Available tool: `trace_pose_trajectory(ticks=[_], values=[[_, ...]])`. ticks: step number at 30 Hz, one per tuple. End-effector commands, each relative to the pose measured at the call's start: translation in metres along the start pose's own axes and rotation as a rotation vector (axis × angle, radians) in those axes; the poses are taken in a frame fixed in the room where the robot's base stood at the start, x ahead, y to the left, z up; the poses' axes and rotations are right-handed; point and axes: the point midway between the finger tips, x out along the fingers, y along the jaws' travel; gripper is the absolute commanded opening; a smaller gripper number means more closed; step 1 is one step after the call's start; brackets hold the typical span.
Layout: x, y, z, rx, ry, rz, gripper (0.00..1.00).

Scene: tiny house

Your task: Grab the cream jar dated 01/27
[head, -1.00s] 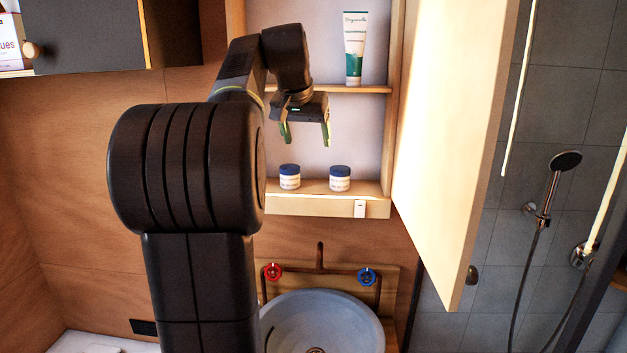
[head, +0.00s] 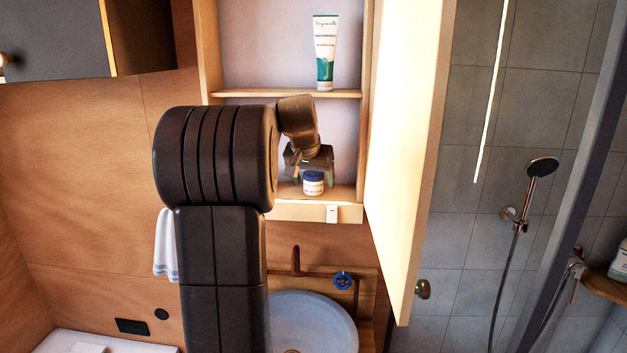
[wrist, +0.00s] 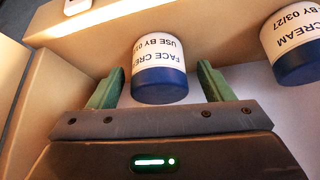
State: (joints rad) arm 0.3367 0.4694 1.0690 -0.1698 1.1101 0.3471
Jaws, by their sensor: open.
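A white cream jar with a blue lid (wrist: 160,72) appears upside down in the wrist view, its label reading "FACE CRE…" and "USE BY 01", the rest turned out of sight. My gripper (wrist: 160,80) is open, with one green finger on each side of this jar's lid and gaps showing on both sides. In the head view one jar (head: 313,184) stands on the cabinet's bottom shelf, under and between the fingers of my gripper (head: 313,175). A second jar (wrist: 296,48), marked "BY 03/27", is at the wrist view's right edge; it is hidden in the head view.
The cabinet's open door (head: 400,150) stands close to the right of my gripper. A middle shelf (head: 285,94) above it holds a white and green tube (head: 325,52). A round basin (head: 310,325) and a blue tap handle (head: 342,281) are below.

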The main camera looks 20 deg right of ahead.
Motion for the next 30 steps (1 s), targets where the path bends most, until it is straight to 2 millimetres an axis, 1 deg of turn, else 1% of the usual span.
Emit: trace_pose_trajectory(ticks=[7,8,12,15,25,30], values=[[0.0023,0.0002,-0.0001,0.0,0.001,0.0,0.74],[0.0023,0.0002,-0.0001,0.0,0.001,0.0,0.7],[0.0021,0.0002,-0.0001,0.0,0.001,0.0,0.42],[0.002,0.0002,-0.0001,0.0,0.001,0.0,0.24],[0.0007,0.0003,-0.0001,0.0,0.002,0.0,0.24],[-0.0068,0.001,0.0,0.0,0.004,-0.001,0.24]])
